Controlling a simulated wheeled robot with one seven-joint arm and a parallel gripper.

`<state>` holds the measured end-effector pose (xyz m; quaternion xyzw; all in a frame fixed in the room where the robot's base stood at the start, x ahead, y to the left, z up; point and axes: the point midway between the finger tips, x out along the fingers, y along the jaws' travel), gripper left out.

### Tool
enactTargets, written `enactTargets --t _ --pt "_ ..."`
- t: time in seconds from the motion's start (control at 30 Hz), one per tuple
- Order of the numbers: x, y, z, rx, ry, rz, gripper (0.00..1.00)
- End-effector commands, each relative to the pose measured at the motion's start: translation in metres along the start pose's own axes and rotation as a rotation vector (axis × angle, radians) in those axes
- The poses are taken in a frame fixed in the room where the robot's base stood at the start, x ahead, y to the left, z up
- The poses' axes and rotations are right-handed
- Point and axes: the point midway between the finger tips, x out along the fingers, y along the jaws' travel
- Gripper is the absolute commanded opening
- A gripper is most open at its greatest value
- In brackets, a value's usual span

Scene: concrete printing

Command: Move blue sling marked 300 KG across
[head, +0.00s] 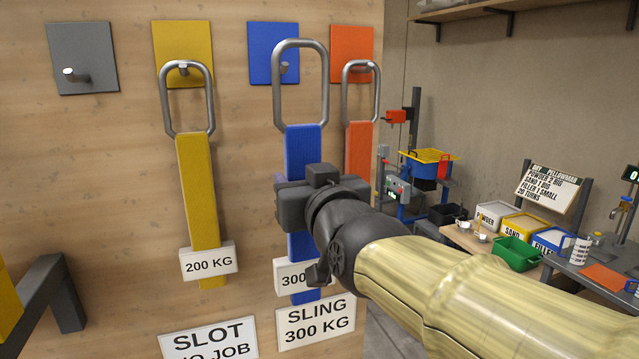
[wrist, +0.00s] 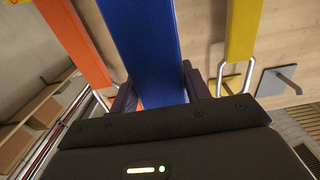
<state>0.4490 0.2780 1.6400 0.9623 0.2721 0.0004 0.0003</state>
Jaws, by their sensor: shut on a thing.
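The blue sling (head: 303,150) hangs from a steel ring in front of the wooden board, with a white tag (head: 291,277) partly hidden, reading 300. My gripper (head: 297,195) is shut on its strap below the ring. The blue plate's peg (head: 285,68) shows inside the ring, well below its top bar, so the bar does not rest on it. In the wrist view, the blue strap (wrist: 150,50) runs between the two fingers (wrist: 160,92). A grey plate (head: 83,50) at left has an empty peg (head: 75,75); it also shows in the wrist view (wrist: 277,80).
The yellow 200 KG sling (head: 199,190) hangs left of the blue one. An orange sling (head: 359,150) hangs close on its right. Labels read SLING 300 KG (head: 315,325) and SLOT (head: 208,341), partly cut off. A bench with bins (head: 517,252) stands right.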

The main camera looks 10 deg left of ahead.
Motion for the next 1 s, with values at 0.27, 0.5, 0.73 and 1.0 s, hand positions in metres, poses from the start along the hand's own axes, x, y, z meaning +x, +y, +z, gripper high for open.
enactTargets --t 0.27,0.5,0.73,1.0 --pt "-0.016 0.0 0.0 0.001 0.004 0.001 0.1" --pt "-0.021 0.0 -0.001 0.001 0.002 0.001 0.1" --pt "-0.02 0.0 -0.001 0.001 0.002 0.001 0.1" --pt "-0.02 0.0 -0.001 0.001 0.003 0.001 0.1"
